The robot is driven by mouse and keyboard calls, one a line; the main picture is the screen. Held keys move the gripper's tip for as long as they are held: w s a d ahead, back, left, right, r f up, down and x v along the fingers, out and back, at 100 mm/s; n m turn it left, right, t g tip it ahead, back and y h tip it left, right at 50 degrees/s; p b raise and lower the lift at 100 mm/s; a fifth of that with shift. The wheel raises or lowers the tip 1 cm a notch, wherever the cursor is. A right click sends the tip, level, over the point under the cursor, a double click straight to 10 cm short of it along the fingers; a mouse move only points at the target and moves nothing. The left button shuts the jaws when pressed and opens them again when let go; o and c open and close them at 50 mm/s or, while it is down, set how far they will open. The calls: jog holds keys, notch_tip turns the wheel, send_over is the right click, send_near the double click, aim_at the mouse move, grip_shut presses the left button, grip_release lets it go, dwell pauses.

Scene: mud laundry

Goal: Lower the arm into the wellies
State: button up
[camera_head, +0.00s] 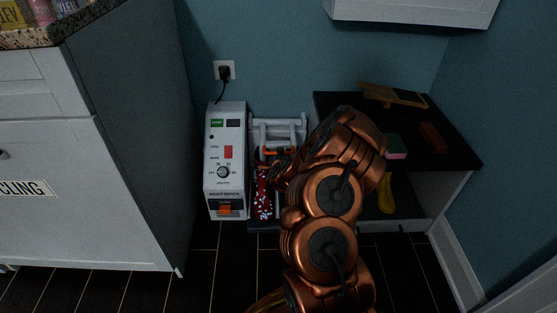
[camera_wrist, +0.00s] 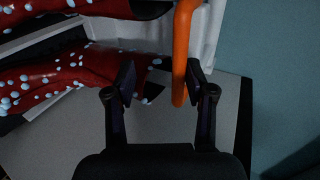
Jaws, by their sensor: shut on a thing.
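The wellies (camera_head: 262,196) are red with pale spots and stand beside the white machine in the head view. In the wrist view two red spotted lengths of the wellies (camera_wrist: 45,82) run in from the left. An orange bar (camera_wrist: 182,45) comes down from the top of the wrist view between my fingers, against the right one. In the head view my gripper (camera_head: 272,166) is small and dark above the wellies, and my copper arm hides part of the area. The openings of the wellies are not clear.
The white machine (camera_head: 226,160) with a dial and red switch is plugged into a wall socket (camera_head: 224,70). A grey cabinet (camera_head: 130,130) stands left. A black-topped bench (camera_head: 455,150) at right holds a sponge (camera_head: 396,147) and a brown block (camera_head: 433,137). Dark floor is clear in front.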

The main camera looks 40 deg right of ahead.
jog(key=shift+s+a+f, duration=0.1)
jog(key=shift+s, duration=0.05)
jog(key=v, duration=0.7)
jog(key=shift+r, duration=0.25)
dwell(0.3)
dwell(0.4)
